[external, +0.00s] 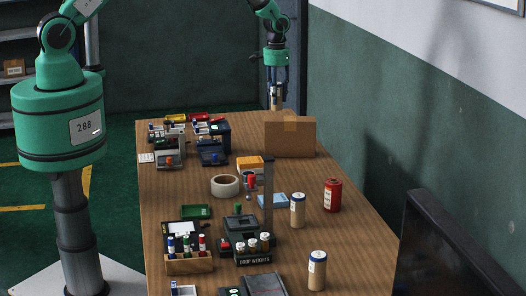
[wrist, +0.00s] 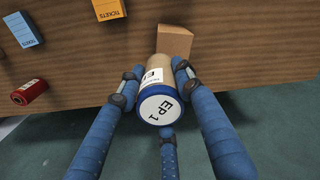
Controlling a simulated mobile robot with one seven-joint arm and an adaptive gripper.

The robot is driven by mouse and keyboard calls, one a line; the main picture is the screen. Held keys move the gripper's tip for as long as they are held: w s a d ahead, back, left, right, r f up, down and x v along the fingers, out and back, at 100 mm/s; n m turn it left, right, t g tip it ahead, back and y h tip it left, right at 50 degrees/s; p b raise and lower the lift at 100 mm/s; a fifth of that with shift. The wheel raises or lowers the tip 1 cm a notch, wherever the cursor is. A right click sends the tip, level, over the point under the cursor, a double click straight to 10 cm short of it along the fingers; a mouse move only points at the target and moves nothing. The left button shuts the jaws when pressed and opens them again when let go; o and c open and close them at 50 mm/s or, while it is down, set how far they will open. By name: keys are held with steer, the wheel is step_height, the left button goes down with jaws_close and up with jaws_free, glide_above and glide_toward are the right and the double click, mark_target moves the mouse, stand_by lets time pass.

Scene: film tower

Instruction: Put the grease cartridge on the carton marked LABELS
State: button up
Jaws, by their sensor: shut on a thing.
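My gripper (external: 275,88) is shut on the grease cartridge (external: 276,101), a tan cylinder with a blue rim. In the wrist view the blue fingers of my gripper (wrist: 158,72) close around the cartridge (wrist: 158,106), and its white end reads EP 1. A plain brown carton (external: 290,138) stands at the far right of the table; no LABELS marking is readable on it. The cartridge shows above and slightly left of the carton in the external view, apart from it. In the wrist view the carton (wrist: 174,43) is partly hidden behind the cartridge.
Two similar tan cylinders (external: 297,212) (external: 316,272) and a red can (external: 332,196) stand on the right of the wooden table (external: 345,240). A tape roll (external: 225,186), orange box (external: 250,164), trays and a post (external: 268,188) crowd the middle and left. A wall runs along the right.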

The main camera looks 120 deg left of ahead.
steer(key=shift+w+a+f+p, duration=0.1)
steer(key=shift+w+a+p, duration=0.05)
steer(key=shift+w+a, duration=0.55)
steer(key=shift+w+a+f+p, duration=0.15)
steer(key=shift+w+a, duration=0.2)
steer(key=shift+a, duration=0.55)
steer(key=shift+w+a+f+p, duration=0.1)
steer(key=shift+w+a+p, duration=0.05)
steer(key=shift+w+a, duration=0.55)
steer(key=shift+s+a, duration=0.1)
steer(key=shift+s, duration=0.05)
steer(key=shift+f+p, duration=0.5)
steer(key=shift+f, duration=1.2)
steer(key=shift+f, duration=0.2)
steer(key=o, duration=1.2)
steer(key=shift+r, duration=0.25)
step_height(320, 180, up, 12)
steer(key=b, duration=0.2)
